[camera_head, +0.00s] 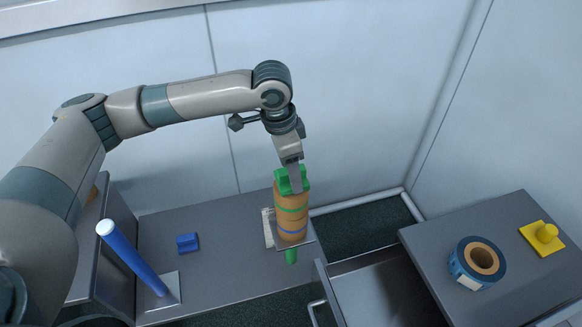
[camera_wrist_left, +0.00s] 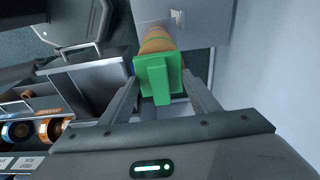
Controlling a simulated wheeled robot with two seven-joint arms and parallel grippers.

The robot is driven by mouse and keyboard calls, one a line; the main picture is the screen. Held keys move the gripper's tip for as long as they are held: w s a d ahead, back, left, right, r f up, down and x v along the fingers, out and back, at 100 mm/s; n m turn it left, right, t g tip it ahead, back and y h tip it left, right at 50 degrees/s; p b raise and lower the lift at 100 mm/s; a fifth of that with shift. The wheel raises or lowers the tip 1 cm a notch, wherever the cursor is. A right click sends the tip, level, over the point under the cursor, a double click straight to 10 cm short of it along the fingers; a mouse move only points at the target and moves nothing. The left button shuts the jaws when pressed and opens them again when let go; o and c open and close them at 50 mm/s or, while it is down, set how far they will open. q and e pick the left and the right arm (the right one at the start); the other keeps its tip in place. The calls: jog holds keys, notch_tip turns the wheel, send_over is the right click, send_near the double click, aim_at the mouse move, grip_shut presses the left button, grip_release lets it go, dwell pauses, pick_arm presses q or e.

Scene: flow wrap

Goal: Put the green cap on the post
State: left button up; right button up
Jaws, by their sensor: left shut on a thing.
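The green cap (camera_head: 283,182) sits at the top end of a stack of tan rolls (camera_head: 291,212) with green and blue bands. My left gripper (camera_head: 297,188) reaches down from above and is shut on the cap. In the left wrist view the cap shows as a green square with a raised grip (camera_wrist_left: 157,80), between the fingers, with the tan roll just behind it. A green rod end (camera_head: 291,257) shows below the stack; the rest of that post is hidden. I cannot tell whether the cap is fully seated. My right gripper is not in view.
A blue post (camera_head: 135,260) with a white tip stands at the left by a small blue block (camera_head: 187,243). On the right table are a blue-wrapped roll (camera_head: 463,270) and a yellow cap (camera_head: 528,236). An open drawer (camera_head: 375,290) is in front of the gap between the tables.

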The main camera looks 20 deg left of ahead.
aim_at(284, 171)
pick_arm(q)
jog(key=shift+f, duration=0.65)
dwell(0.6)
jog(key=o, duration=0.8)
jog(key=shift+c, duration=0.2)
